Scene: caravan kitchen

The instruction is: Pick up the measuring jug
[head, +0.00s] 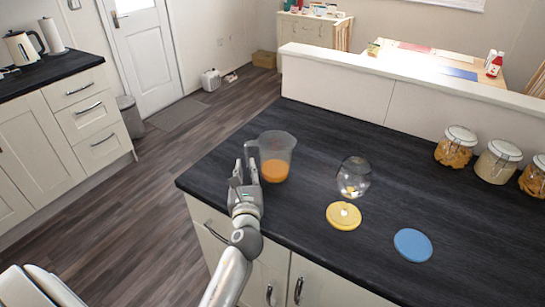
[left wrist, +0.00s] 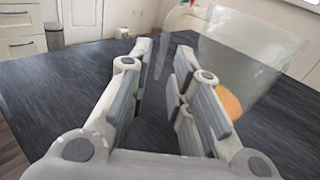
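The measuring jug (head: 278,152) is clear, with orange contents at the bottom, and stands upright on the dark worktop near its left corner. Its handle (head: 250,153) is on the left side. My left gripper (head: 246,170) is at the handle side of the jug, fingers pointing away from me. In the left wrist view the gripper (left wrist: 162,62) is open, with the jug (left wrist: 245,55) to the right, partly behind the right finger. The handle shows ahead, around the gap between the fingers; I cannot tell whether they touch it. My right gripper is not in view.
Right of the jug are a glass bowl (head: 354,176), a yellow lid (head: 343,216) and a blue disc (head: 412,245). Several lidded jars (head: 498,162) stand at the right by a raised white ledge (head: 345,84). The worktop's left edge is close to the gripper.

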